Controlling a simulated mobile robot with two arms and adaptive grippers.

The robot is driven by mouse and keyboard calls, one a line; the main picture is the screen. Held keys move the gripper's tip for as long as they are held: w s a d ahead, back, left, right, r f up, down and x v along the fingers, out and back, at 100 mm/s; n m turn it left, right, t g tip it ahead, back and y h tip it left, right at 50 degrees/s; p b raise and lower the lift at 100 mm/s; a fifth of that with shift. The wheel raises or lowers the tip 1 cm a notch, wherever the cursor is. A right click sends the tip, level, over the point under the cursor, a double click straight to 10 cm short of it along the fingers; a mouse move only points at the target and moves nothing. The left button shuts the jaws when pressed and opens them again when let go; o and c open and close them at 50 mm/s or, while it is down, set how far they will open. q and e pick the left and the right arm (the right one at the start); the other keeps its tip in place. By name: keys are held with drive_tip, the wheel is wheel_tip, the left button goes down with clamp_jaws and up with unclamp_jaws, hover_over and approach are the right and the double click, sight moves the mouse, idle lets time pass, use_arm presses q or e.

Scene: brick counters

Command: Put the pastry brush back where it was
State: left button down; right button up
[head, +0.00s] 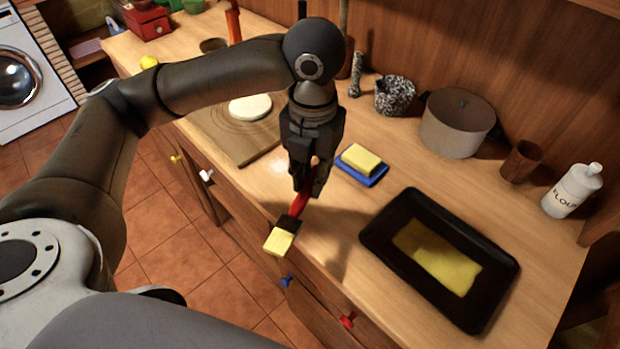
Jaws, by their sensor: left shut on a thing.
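The pastry brush (281,240) has a red handle, a dark collar and pale yellow bristles. My left gripper (308,188) is shut on its red handle, with the bristles pointing down toward the counter's front edge. I cannot tell whether the brush touches the counter. A black baking tray (385,236) with a yellow patch on its bottom lies to the right of the brush. A small blue dish (350,173) with a yellow block (362,158) on it sits just right of my left gripper. My right gripper is not in view.
A wooden board (235,140) with a round pale piece of dough (250,106) lies behind the arm. A speckled mortar (395,95), a pot (457,122), a brown cup (521,161) and a white flour bottle (573,190) stand along the back. Coloured drawer knobs (348,320) stick out in front.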

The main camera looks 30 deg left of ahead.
use_arm(q)
drive_tip(key=w+a+f, duration=0.1)
drive_tip(key=w+f, duration=0.1)
drive_tip(key=w, duration=0.1)
drive_tip(key=w+a+f, duration=0.1)
drive_tip(key=w+f, duration=0.1)
drive_tip(key=w+a+f, duration=0.2)
drive_tip(key=w+f, duration=0.1)
drive_tip(key=shift+w+p, duration=0.3)
drive_tip(key=shift+p, duration=0.1)
drive_tip(key=shift+w+a+f, duration=0.1)
drive_tip(key=shift+w+f, duration=0.25)
drive_tip(key=shift+f, duration=0.15)
wheel_tip(320, 180, down, 4)
drive_tip(key=shift+w+a+r+p, duration=0.1)
drive_tip(key=shift+w+r+p, duration=0.1)
drive_tip(key=shift+p, duration=0.25)
drive_tip(key=c, duration=1.3)
unclamp_jaws()
drive_tip(key=shift+c, duration=0.2)
